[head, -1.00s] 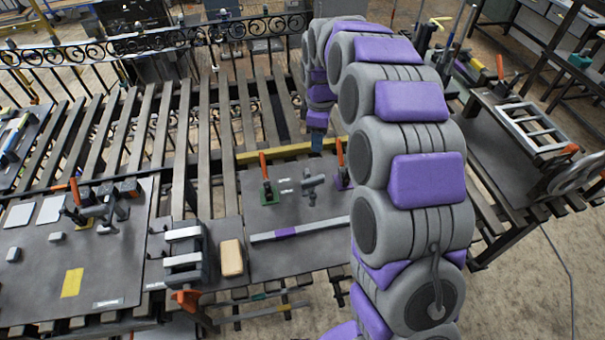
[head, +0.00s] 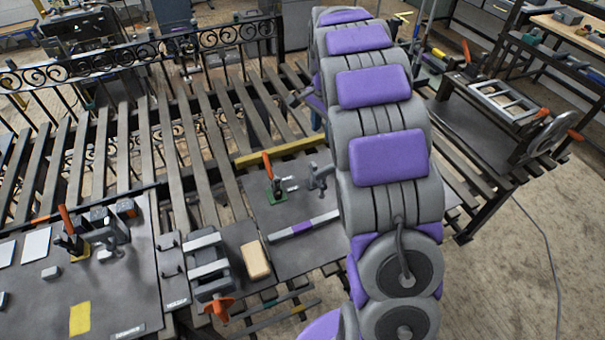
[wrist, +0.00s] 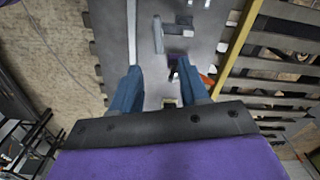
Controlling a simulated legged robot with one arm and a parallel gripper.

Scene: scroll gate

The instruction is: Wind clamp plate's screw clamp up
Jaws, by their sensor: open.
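The dark clamp plate (head: 282,252) lies on the slatted table left of my arm in the head view. The grey screw clamp (head: 320,178) stands on it beside a green-based toggle clamp (head: 276,190) with an orange handle. In the wrist view the grey upright piece (wrist: 158,35) beyond my fingers looks like the screw clamp. My gripper (wrist: 163,78) is open, its two blue fingers spread above the plate. My arm hides the gripper in the head view.
A tan block (head: 255,260) and a vise-like device (head: 208,262) stand to the left. An orange-handled wheel rig (head: 550,135) is at the right.

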